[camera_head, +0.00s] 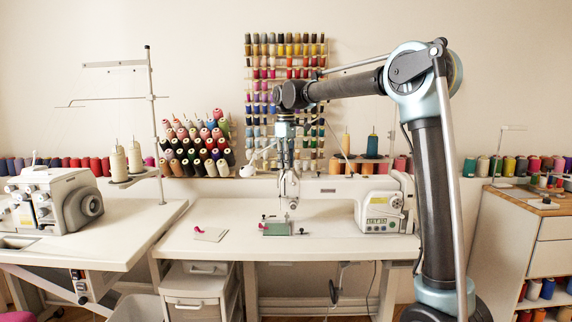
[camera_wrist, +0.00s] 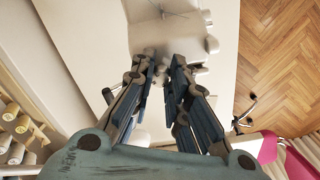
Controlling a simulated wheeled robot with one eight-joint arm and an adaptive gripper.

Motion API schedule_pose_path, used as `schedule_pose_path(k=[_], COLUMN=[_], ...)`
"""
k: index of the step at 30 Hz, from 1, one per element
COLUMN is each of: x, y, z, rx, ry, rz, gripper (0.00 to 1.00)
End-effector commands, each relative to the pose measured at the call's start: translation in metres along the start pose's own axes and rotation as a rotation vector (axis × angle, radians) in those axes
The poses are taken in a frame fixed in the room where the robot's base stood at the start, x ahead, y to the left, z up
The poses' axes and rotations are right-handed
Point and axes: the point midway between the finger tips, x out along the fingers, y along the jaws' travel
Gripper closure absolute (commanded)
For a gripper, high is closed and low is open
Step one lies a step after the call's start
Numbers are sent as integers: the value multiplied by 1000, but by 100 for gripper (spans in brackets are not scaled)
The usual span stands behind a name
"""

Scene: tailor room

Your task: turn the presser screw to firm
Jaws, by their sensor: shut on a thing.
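The white sewing machine (camera_head: 335,200) stands on the middle table, with its head at the left end. My gripper (camera_head: 285,166) points straight down over the top of the machine head, where the presser screw sits. In the wrist view my gripper's two fingers (camera_wrist: 161,62) come close together at their tips, around a small grey part at the machine's head. The presser screw itself is too small and too covered by the fingers to make out, and its turn setting cannot be read. A green piece (camera_head: 276,229) lies under the needle area.
A small pale pad with a pink item (camera_head: 210,233) lies on the table (camera_head: 178,246) left of the machine. An overlocker (camera_head: 52,200) stands on the left table. A thread stand (camera_head: 152,120) rises between them. Spool racks line the wall behind.

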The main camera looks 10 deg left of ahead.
Motion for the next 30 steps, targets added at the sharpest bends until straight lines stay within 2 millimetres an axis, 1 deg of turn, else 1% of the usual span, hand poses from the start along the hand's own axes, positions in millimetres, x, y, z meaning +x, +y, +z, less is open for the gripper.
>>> schedule_pose_path(k=[1, 30], x=[-1, -1], y=[3, 3], z=[-1, -1], rx=[46, 967], ry=[3, 6], rz=[5, 4], gripper=[100, 100])
